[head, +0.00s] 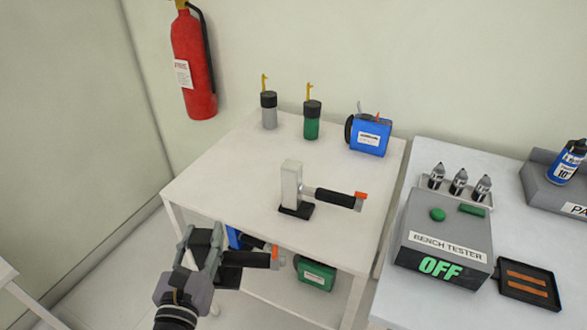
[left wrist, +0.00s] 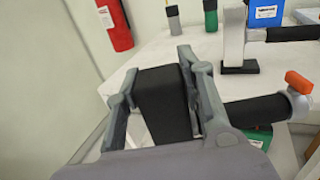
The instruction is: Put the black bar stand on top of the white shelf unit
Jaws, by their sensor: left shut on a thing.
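My left gripper (head: 204,243) is shut on the black bar stand (head: 246,259), in front of the near edge of the white shelf unit (head: 225,180). In the left wrist view the stand's black upright block (left wrist: 168,100) is between the fingers. Its black bar sticks out to the right and ends in a grey piece with an orange tip. My right gripper is not in view.
On the unit's top stand a similar stand with a pale post (head: 291,182), a grey canister (head: 269,112), a green canister (head: 312,122) and a blue device (head: 369,135). The top's left and front parts are clear. A green device (head: 315,274) is below. The bench tester (head: 440,240) is at right.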

